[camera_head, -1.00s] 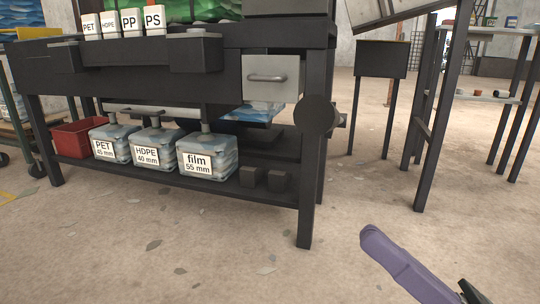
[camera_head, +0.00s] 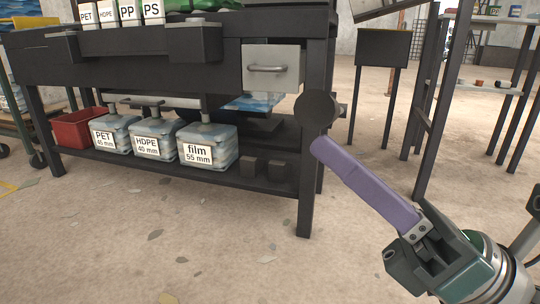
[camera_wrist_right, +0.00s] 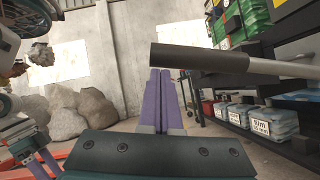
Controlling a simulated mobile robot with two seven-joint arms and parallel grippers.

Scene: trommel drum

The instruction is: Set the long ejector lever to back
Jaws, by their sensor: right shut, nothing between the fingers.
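The long ejector lever (camera_wrist_right: 264,66) is a grey rod with a black grip, reaching in from the right in the right wrist view. In the head view its dark round grip end (camera_head: 316,113) points towards me at the bench's right corner. My right gripper (camera_head: 320,148) has long purple fingers, shut and empty. In the head view the fingertips are just below the grip end. In the right wrist view the fingertips (camera_wrist_right: 160,72) are just below the grip in the picture; I cannot tell whether they touch. My left gripper is not in the head view.
The dark bench (camera_head: 308,205) has a grey drawer (camera_head: 272,76) beside the lever. Labelled bins, including the film bin (camera_head: 208,149), and a red crate (camera_head: 78,128) stand on its lower shelf. Dark stands are at the right.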

